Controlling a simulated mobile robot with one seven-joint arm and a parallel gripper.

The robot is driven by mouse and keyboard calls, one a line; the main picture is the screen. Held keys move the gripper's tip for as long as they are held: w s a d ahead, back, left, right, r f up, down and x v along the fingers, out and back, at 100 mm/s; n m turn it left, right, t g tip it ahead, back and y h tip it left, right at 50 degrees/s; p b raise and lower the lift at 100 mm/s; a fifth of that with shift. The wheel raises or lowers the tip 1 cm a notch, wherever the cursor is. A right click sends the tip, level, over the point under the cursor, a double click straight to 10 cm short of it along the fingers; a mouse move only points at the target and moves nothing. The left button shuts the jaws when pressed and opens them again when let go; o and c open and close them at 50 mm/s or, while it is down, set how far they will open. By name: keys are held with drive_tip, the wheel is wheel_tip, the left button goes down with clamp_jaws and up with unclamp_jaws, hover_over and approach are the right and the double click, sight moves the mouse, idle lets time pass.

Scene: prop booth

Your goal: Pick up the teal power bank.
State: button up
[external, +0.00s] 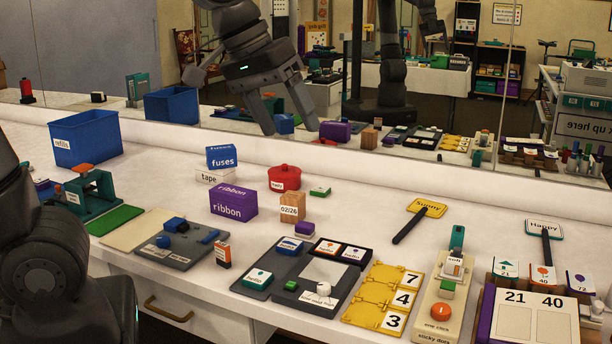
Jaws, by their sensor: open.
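No object is clearly readable as the teal power bank. A small flat green block (320,191) with a pale label lies on the counter just right of the red pot (285,178); I cannot tell if it is the power bank. A teal upright piece (457,238) stands at the right behind a labelled white block, and a teal press (90,191) stands at the left. My gripper (289,130) is open and empty, pointing down high above the back of the counter, up and left of the green block.
Blue and white boxes (221,157), a purple ribbon box (233,203) and a wooden date block (292,207) crowd the middle. A blue bin (87,139) is at back left. Grey trays, yellow number cards (383,298) and signs fill the front and right. A mirror lines the back.

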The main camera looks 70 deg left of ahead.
drive_tip(key=w+a+n, duration=0.2)
drive_tip(key=w+n, duration=0.4)
drive_tip(key=w, duration=0.7)
drive_tip(key=n+g+h, duration=0.2)
drive_tip(key=n, duration=1.3)
hover_over(457, 229)
drive_tip(key=s+a, duration=0.2)
drive_tip(key=s, duration=0.2)
wheel_tip(457, 229, down, 24)
drive_tip(key=x, duration=0.5)
drive_tip(key=shift+w+d+f, duration=0.2)
drive_tip(key=shift+w+f, duration=0.05)
drive_tip(key=shift+w, duration=0.2)
drive_tip(key=shift+w+x, duration=0.2)
drive_tip(key=shift+x, duration=1.05)
drive_tip(key=shift+w+x, duration=0.15)
drive_tip(key=shift+x, duration=1.1)
drive_tip(key=shift+a+r, duration=0.1)
drive_tip(key=shift+c, duration=0.4)
drive_tip(key=c, duration=1.1)
